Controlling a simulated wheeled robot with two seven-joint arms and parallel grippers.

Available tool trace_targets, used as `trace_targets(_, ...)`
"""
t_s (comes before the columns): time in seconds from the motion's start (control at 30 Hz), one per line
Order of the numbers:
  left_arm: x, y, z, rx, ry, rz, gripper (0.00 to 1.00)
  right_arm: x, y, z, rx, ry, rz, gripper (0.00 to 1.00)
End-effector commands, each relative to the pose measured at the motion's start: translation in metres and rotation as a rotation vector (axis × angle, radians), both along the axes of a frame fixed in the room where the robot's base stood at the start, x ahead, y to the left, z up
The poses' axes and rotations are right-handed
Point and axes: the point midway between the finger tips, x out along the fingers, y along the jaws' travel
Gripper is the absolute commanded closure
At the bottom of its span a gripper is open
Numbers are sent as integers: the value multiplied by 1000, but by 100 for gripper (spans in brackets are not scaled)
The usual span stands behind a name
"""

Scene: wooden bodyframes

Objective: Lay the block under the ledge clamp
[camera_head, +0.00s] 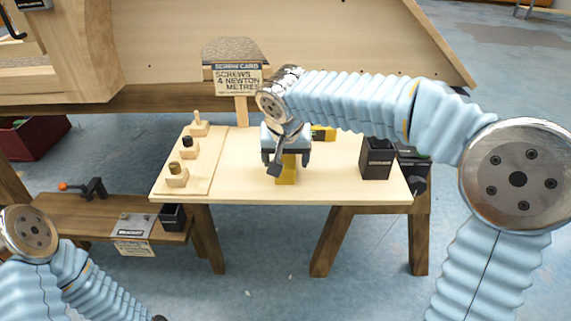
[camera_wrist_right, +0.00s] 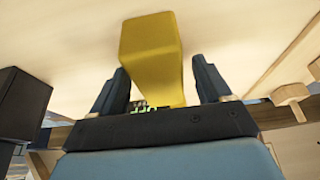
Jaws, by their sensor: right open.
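A yellow block (camera_head: 287,172) lies on the pale worktop, partly hidden by my right gripper. My right gripper (camera_head: 286,160) is open above it, pointing down. In the right wrist view the block (camera_wrist_right: 152,48) shows between the two spread fingers (camera_wrist_right: 160,65); I cannot tell whether they touch it. The ledge clamp (camera_head: 92,187), dark with an orange knob, stands on the low brown ledge at the left.
The worktop (camera_head: 340,190) carries a board with wooden pegs (camera_head: 177,176) at left and a black box (camera_head: 377,160) at right. A sign (camera_head: 238,80) stands behind. The ledge (camera_head: 60,208) also holds a metal plate (camera_head: 132,225) and a small dark bin (camera_head: 172,216).

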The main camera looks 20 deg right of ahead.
Motion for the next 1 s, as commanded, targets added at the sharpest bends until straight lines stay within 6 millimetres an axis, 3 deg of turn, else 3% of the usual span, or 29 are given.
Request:
trace_targets(0.93,0,0,-5,0,0,0,65,0,0,-4,1,-1,0,22)
trace_targets(1.0,0,0,-5,0,0,0,65,0,0,-4,1,-1,0,30)
